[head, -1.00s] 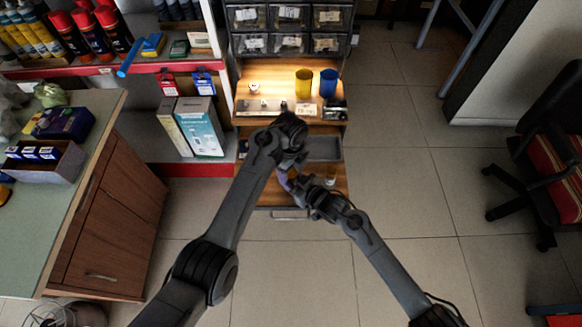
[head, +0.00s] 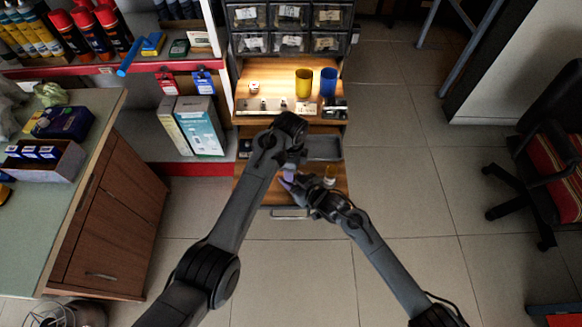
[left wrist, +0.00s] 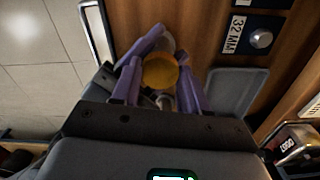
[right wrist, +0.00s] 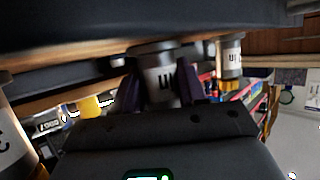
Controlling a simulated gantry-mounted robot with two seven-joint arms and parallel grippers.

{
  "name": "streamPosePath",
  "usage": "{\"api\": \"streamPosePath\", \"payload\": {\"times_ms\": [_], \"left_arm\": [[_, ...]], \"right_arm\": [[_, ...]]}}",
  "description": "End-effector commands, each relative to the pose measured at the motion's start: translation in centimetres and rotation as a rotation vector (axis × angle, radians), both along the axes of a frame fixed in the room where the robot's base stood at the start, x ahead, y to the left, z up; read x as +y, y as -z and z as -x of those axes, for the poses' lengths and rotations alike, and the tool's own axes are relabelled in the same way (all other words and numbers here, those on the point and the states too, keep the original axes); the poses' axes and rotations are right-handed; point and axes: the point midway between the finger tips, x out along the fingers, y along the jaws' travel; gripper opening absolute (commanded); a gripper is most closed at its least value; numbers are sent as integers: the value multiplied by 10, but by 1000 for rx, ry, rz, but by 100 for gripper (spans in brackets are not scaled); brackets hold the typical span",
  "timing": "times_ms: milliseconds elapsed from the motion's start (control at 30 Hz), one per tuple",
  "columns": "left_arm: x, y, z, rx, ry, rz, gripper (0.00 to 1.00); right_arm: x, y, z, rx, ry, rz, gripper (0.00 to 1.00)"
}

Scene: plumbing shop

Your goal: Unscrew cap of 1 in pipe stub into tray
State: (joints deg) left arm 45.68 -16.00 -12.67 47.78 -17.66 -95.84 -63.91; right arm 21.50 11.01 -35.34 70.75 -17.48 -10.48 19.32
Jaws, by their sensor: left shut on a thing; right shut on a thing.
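My left gripper (left wrist: 160,80) has its purple fingers on either side of a round yellow cap (left wrist: 159,71) and is shut on it. In the head view the left gripper (head: 289,174) sits just above and against my right gripper (head: 288,182). In the right wrist view my right gripper (right wrist: 178,85) is shut on a pale grey pipe stub (right wrist: 158,76) whose dark label is only partly legible. The stub's capped end is hidden there by the gripper body. The grey tray (head: 323,148) lies on the bench behind the grippers; it also shows in the left wrist view (left wrist: 243,88).
Another stub (head: 330,174) stands right of my grippers; capped stubs flank the held one in the right wrist view (right wrist: 229,60). Yellow (head: 304,83) and blue (head: 328,82) cups stand on the upper shelf beneath small drawers. Open floor lies to the right.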

Motion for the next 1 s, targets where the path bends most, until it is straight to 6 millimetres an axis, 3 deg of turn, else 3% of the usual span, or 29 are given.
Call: {"api": "streamPosePath", "payload": {"times_ms": [67,100,267,567,1000], "left_arm": [[0,0,0,0,1,0,7],[0,0,0,0,2,0,45],[0,0,0,0,3,0,69],[0,-2,0,-1,4,0,69],[-1,-42,0,-1,5,1,69]], "right_arm": [[0,1,0,1,0,1,0],[0,1,0,1,0,1,0],[0,1,0,1,0,1,0],[0,1,0,1,0,1,0],[0,1,0,1,0,1,0]]}}
